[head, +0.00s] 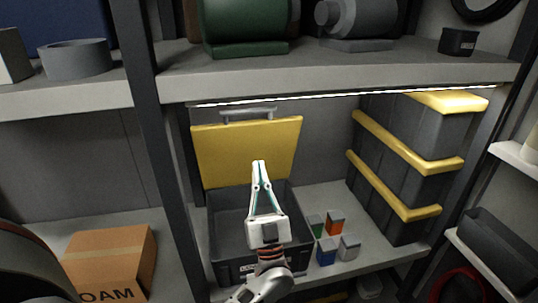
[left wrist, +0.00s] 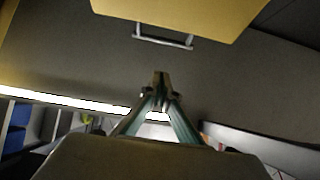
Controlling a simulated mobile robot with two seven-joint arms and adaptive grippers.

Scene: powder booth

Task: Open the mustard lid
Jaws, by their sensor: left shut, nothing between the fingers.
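The mustard lid (head: 225,155) stands raised and upright at the back of a dark grey box (head: 225,220) on the lower shelf. A grey bar handle (head: 250,113) is on the lid's top edge. In the left wrist view the lid (left wrist: 180,12) and its handle (left wrist: 163,38) show at the top. My left gripper (head: 258,163) is shut and empty. In the head view it points up in front of the lid, above the open box. In the left wrist view its fingertips (left wrist: 160,78) are together, apart from the handle. My right gripper is not in view.
Small green, orange, blue and grey blocks (head: 326,253) sit right of the box. Dark cases with yellow bands (head: 400,150) stand farther right. The upper shelf (head: 340,70) overhangs the lid. A dark post (head: 165,150) is on the left, beside a cardboard box (head: 110,260).

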